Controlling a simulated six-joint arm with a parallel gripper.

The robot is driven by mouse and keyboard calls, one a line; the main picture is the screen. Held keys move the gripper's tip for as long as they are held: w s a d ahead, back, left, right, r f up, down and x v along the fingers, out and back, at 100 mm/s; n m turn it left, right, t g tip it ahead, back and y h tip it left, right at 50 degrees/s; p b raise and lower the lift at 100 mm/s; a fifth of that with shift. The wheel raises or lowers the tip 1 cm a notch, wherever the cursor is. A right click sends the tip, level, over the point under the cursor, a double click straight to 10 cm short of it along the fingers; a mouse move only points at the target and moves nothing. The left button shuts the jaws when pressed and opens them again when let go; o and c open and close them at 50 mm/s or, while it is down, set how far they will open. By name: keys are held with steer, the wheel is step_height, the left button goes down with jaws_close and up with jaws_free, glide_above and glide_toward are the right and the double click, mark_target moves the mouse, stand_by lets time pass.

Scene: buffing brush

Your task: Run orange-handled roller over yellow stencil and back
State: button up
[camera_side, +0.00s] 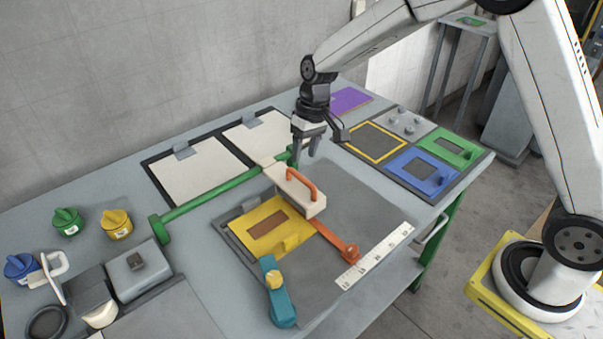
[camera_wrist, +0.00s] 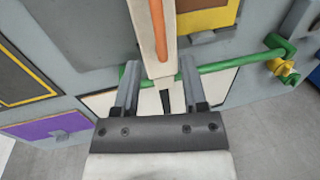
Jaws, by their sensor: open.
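The orange-handled tool (camera_side: 314,207) is a pale block with an orange loop handle on top. My gripper (camera_side: 308,153) points down behind and above the block, open and empty. In the wrist view my gripper (camera_wrist: 160,68) has its fingers apart, with the pale block (camera_wrist: 141,28) and its orange handle showing between and beyond them. The yellow stencil (camera_wrist: 205,20) lies right of the block there. Whether the block touches the stencil is unclear.
A green bar (camera_side: 205,194) runs behind the block. An orange arm (camera_side: 330,237) and a white ruler strip (camera_side: 375,255) lie right of the stencil; a teal tool (camera_side: 283,308) is in front. Blue and green stencils (camera_side: 422,172) sit right. The grey mat around is mostly clear.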

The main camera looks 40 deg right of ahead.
mark_target(300, 175)
steer(key=shift+a+f, duration=0.25)
steer(key=shift+f, duration=1.05)
steer(key=shift+a+f, duration=0.25)
steer(key=shift+f, duration=1.05)
jaws_close()
